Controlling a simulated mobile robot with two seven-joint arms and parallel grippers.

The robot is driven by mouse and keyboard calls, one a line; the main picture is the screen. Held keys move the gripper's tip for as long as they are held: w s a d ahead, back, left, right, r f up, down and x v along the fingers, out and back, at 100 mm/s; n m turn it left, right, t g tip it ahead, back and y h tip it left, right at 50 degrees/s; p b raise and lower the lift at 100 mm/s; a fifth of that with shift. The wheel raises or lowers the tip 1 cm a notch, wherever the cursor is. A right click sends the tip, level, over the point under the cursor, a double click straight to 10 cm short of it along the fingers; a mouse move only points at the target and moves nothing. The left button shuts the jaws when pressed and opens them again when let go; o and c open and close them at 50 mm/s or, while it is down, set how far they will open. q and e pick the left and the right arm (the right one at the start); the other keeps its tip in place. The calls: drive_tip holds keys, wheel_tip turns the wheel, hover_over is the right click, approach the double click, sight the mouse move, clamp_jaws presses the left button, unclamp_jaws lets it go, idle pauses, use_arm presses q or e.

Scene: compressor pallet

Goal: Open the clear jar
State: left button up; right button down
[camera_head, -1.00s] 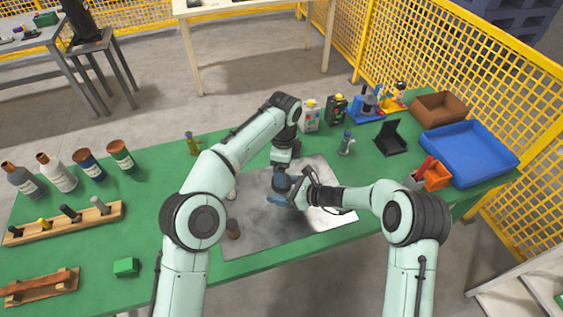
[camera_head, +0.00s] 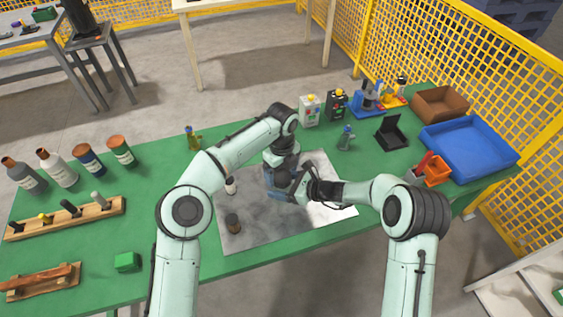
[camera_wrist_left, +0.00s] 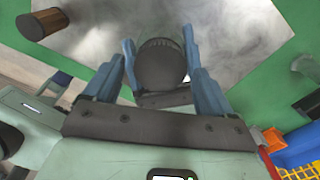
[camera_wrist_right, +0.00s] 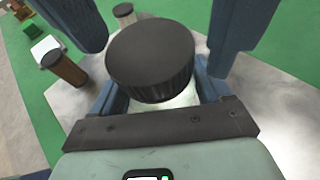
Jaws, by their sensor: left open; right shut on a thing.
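The clear jar (camera_wrist_right: 181,99) has a wide dark ribbed lid (camera_wrist_right: 150,55). My right gripper (camera_wrist_right: 160,90) is shut on the jar's body below the lid, above the grey metal sheet. My left gripper (camera_wrist_left: 158,55) is open, with its blue fingers on either side of the lid (camera_wrist_left: 162,68); I cannot tell whether they touch it. The lid still covers the jar. In the head view the jar is hidden behind my left gripper (camera_head: 272,181) and right gripper (camera_head: 292,190), which are close together over the sheet.
The grey sheet (camera_head: 250,230) lies on the green table (camera_head: 185,245). Bottles (camera_head: 57,170) and a wooden rack (camera_head: 85,215) are at left; a blue tray (camera_head: 470,150) is at right.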

use_arm(q)
drive_tip(key=shift+f, duration=0.55)
drive_tip(key=c, duration=1.1)
drive_tip(key=n, duration=0.6)
drive_tip(key=shift+r, duration=0.1)
drive_tip(key=n, duration=0.7)
drive_tip(key=shift+n, duration=0.4)
